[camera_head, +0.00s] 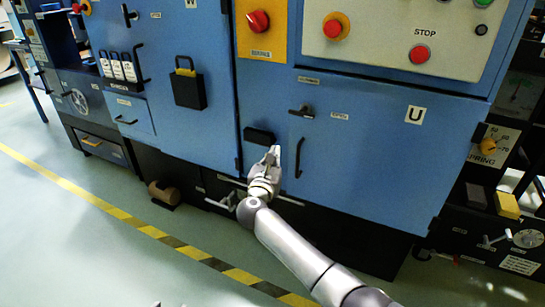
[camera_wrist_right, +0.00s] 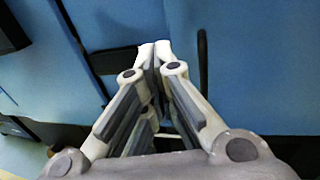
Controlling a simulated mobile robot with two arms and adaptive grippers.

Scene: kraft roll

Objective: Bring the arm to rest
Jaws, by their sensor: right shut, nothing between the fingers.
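My right arm (camera_head: 300,255) reaches up from the bottom of the head view towards the blue cabinet (camera_head: 365,165). My right gripper (camera_head: 273,152) is shut and empty, in front of the cabinet near a small black box-like handle (camera_head: 259,136). In the right wrist view the two pale fingertips (camera_wrist_right: 155,50) meet, with nothing between them. I cannot tell whether the fingertips touch the cabinet.
A vertical black handle (camera_head: 300,158) is just right of the gripper. A brown roll (camera_head: 163,193) lies low by the cabinet base. Red knobs (camera_head: 258,21) sit above. The green floor left of the arm is open, crossed by yellow-black tape (camera_head: 150,231).

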